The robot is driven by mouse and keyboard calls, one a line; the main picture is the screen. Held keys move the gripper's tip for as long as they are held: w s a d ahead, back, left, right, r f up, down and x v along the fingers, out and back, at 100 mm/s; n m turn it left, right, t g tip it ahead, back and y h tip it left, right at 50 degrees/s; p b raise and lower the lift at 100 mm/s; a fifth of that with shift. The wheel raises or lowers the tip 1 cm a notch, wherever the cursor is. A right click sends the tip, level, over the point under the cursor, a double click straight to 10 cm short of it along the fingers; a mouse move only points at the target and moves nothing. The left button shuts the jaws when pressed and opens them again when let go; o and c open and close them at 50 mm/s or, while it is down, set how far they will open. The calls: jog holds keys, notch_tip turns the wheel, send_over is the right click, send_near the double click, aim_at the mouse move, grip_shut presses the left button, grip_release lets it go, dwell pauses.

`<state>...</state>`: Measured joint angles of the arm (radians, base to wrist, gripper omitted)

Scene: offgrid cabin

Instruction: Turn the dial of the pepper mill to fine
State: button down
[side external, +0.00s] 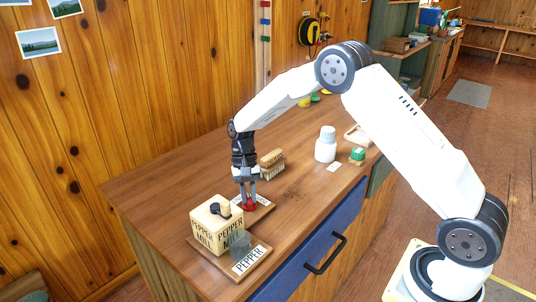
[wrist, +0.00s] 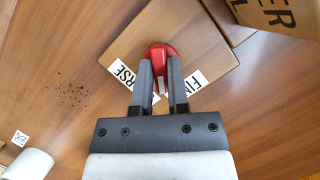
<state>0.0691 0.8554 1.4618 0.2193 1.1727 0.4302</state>
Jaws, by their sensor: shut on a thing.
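The pepper mill (side external: 216,232) is a pale wooden box with dark lettering and a small dark crank on top, on the counter's near left. Its corner shows in the wrist view (wrist: 275,14). Beside it lies a flat wooden board (wrist: 205,35) that carries a red dial (wrist: 160,50). White labels sit near the dial: one ending in "RSE" (wrist: 123,76) at left and one starting "FI" (wrist: 197,82) at right, both partly hidden by my fingers. My gripper (wrist: 160,64) points down and is shut on the red dial; it also shows in the side view (side external: 248,203).
A board marked PEPPER (side external: 262,254) with a greyish see-through cup (side external: 240,246) stands by the mill. A brush-like block (side external: 272,165), a white bottle (side external: 325,146) and a green-topped item (side external: 357,155) are farther back.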

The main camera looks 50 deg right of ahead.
aim_at(240, 201)
jog(key=n+h, duration=0.1)
jog(key=n, duration=0.2)
jog(key=shift+n+h, duration=0.3)
jog(key=shift+n, duration=0.1)
jog(key=shift+w+a+n+g+h, duration=0.1)
jog(key=shift+n+g+h, duration=0.35)
jog(key=shift+n, duration=1.25)
jog(key=c, duration=0.6)
grip_release()
jog(key=shift+r, duration=0.1)
jog(key=v, duration=0.7)
jog(key=shift+a+r, duration=0.15)
jog(key=shift+r, duration=0.2)
